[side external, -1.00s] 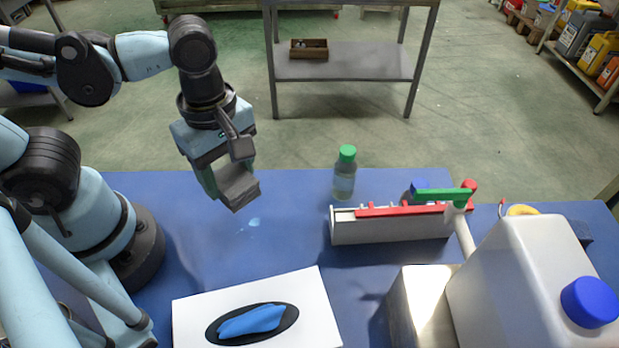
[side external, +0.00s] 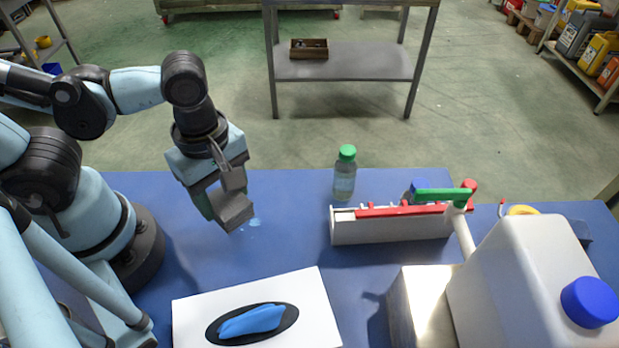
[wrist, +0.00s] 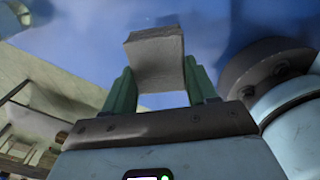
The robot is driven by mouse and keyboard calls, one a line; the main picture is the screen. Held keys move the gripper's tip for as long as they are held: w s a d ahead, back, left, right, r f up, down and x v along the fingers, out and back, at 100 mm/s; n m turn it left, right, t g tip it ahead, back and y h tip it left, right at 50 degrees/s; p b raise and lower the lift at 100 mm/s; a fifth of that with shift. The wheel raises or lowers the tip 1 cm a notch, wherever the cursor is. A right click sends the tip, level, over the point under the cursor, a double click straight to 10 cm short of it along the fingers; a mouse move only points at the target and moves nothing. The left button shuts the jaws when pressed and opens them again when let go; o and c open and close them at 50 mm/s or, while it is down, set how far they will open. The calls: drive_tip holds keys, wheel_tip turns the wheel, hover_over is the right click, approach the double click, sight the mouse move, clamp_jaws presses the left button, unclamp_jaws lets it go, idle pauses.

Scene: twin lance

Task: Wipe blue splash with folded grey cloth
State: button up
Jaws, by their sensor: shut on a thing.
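My gripper (side external: 218,205) is shut on the folded grey cloth (side external: 235,211), a small thick grey pad. In the wrist view the cloth (wrist: 155,52) sits between the two green fingers (wrist: 160,90). In the side external view it is low over the blue table, right beside the light blue splash (side external: 254,223). Whether the cloth touches the table I cannot tell. The splash is a small pale patch, and its left part may be hidden behind the cloth.
A green-capped bottle (side external: 345,173) and a grey rack with red and green parts (side external: 390,228) stand to the right. A white board (side external: 190,316) with a blue item on a black oval (side external: 254,321) lies in front. A large white jug (side external: 520,280) is at front right.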

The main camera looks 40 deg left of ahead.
drive_tip(key=shift+f, duration=1.95)
drive_tip(key=shift+w+d+f, duration=0.1)
drive_tip(key=shift+w+f, duration=0.05)
drive_tip(key=shift+f, duration=0.45)
drive_tip(key=shift+w+d+r, duration=0.15)
drive_tip(key=shift+w+d, duration=0.35)
drive_tip(key=shift+d, duration=0.05)
drive_tip(key=shift+c, duration=0.4)
drive_tip(key=shift+w+d, duration=0.8)
drive_tip(key=shift+s+a, duration=1.35)
drive_tip(key=shift+a, duration=0.05)
drive_tip(key=shift+s, duration=0.1)
drive_tip(key=shift+a+r, duration=0.1)
drive_tip(key=shift+r, duration=3.85)
